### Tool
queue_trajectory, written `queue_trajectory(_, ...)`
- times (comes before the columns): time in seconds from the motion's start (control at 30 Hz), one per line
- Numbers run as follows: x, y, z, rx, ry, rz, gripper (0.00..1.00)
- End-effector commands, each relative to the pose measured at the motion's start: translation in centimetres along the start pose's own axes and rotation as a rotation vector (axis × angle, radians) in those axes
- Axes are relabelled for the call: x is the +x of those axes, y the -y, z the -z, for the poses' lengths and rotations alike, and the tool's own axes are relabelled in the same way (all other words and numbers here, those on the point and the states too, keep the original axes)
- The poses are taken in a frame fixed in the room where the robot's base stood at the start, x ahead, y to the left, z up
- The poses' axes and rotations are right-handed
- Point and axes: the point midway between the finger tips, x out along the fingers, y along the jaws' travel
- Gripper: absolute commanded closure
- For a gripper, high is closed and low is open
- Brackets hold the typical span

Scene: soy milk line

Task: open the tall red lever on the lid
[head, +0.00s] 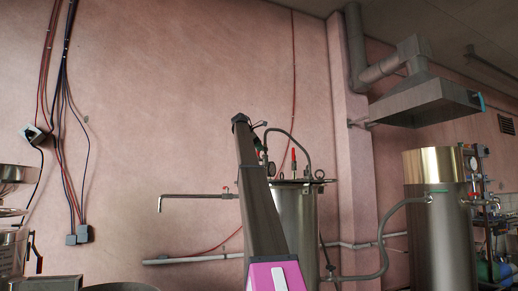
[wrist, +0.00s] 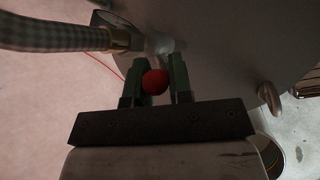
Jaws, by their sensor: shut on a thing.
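In the wrist view my gripper (wrist: 155,88) has its two green fingers shut on a round red lever knob (wrist: 155,82), seen end-on. The lever's stem below the knob is hidden. In the head view a tall red lever (head: 293,158) stands upright on the lid (head: 302,183) of a steel tank (head: 298,215). Another small red part (head: 257,142) shows just right of my arm's top. My gripper is hidden behind my arm there, so I cannot tell from the head view which red part it holds.
A braided hose with a brass fitting (wrist: 118,40) lies close to the fingers on the left. In the head view a grey hose (head: 300,137) arches over the lid. A larger steel tank (head: 432,220) stands at right under a hood (head: 425,102). A pipe with a tap (head: 195,196) is at left.

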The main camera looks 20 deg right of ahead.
Motion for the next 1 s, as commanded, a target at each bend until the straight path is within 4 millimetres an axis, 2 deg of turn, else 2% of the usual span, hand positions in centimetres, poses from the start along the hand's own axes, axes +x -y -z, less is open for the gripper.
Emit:
queue_trajectory(0.07,0.1,0.0,0.1,-0.001,-0.001,0.001,1.0)
queue_trajectory(0.1,0.1,0.0,0.1,0.0,-0.001,0.001,0.67)
queue_trajectory(0.13,0.1,0.0,0.1,0.0,-0.001,0.001,0.57)
queue_trajectory(0.17,0.1,0.0,0.1,0.0,-0.001,0.001,0.55)
queue_trajectory(0.47,-0.1,0.0,0.0,0.001,0.0,0.0,0.55)
queue_trajectory(0.63,-1.0,0.0,0.0,0.001,0.0,-0.001,0.55)
queue_trajectory(0.77,-2.6,-0.1,0.0,0.001,-0.001,-0.001,0.55)
queue_trajectory(1.0,-7.1,-0.1,0.0,0.0,-0.001,-0.001,0.55)
